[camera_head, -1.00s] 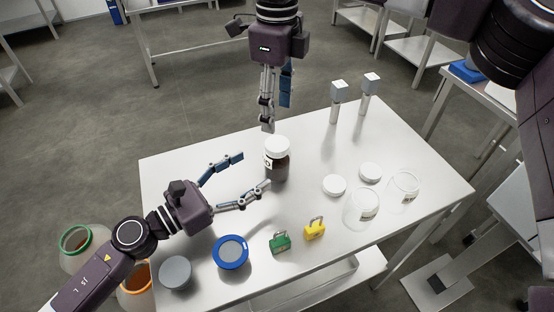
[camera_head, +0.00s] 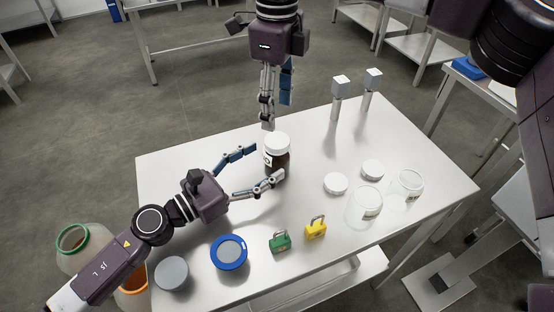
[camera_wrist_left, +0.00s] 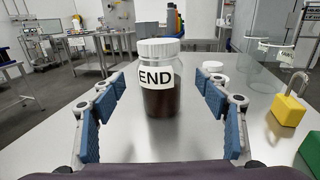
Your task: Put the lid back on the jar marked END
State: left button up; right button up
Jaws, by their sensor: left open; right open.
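The jar marked END (camera_head: 279,166) stands upright on the table, dark inside with a white label; it is large in the left wrist view (camera_wrist_left: 160,99). A white lid (camera_head: 277,138) sits on its mouth, also seen in the left wrist view (camera_wrist_left: 158,47); whether it is fully seated I cannot tell. My left gripper (camera_head: 265,163) is open, its fingers reaching to either side of the jar, with visible gaps to it in the wrist view. My right gripper (camera_head: 276,112) is open and empty, pointing down above and behind the jar.
Two white lids (camera_head: 336,183) (camera_head: 373,170) lie flat to the right, near two clear jars (camera_head: 364,205) (camera_head: 407,184). Green (camera_head: 280,242) and yellow (camera_head: 316,228) padlocks and a blue-rimmed round container (camera_head: 229,252) stand at the front. Two square-topped posts (camera_head: 340,88) (camera_head: 373,80) stand at the back.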

aim_at(266, 160)
pick_arm(q)
jog(key=shift+x, duration=2.1)
jog(key=shift+c, duration=0.3)
jog(key=c, duration=1.8)
grip_shut()
pick_arm(e)
jog(key=n, duration=0.2)
jog(key=shift+s+a+n, duration=0.1)
jog(key=shift+a+n, duration=0.05)
jog(key=shift+n, duration=1.05)
jog(key=shift+f, duration=4)
